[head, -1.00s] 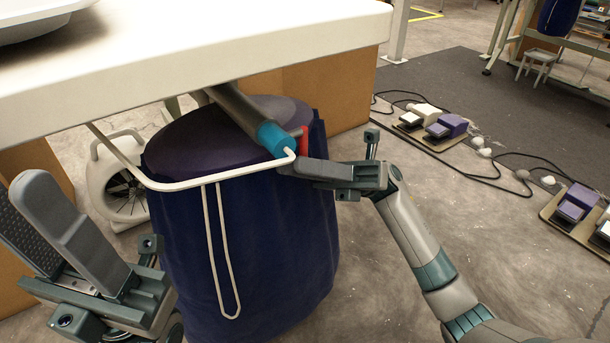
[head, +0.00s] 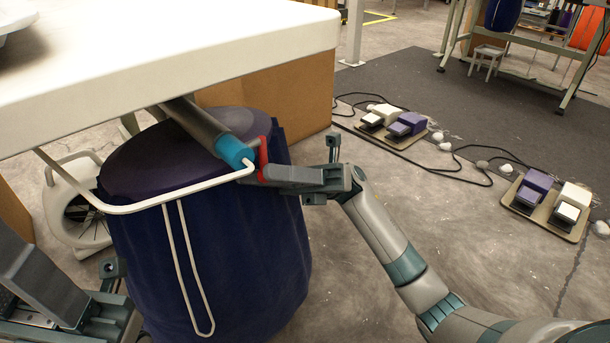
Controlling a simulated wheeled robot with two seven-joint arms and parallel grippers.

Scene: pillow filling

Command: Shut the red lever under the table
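The red lever (head: 263,152) shows beside the blue end of the grey tube (head: 200,124) under the white table (head: 180,70). My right gripper (head: 268,174) is at the lever, its fingers pointing left and overlapping the lever's lower part. Red shows above and just below the fingers. Whether the fingers are closed on the lever or only touch it is hidden from this side. My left gripper (head: 45,275) is at the lower left, partly cut off by the picture edge, away from the lever. Its fingers appear close together, but the gap is not clear.
A dark blue bag (head: 210,240) hangs below the tube, with a white bent wire frame (head: 150,205) around its front. A cardboard box (head: 285,97) stands behind. Foot pedals (head: 395,125) and cables lie on the floor at the right. A white blower (head: 75,205) stands at the left.

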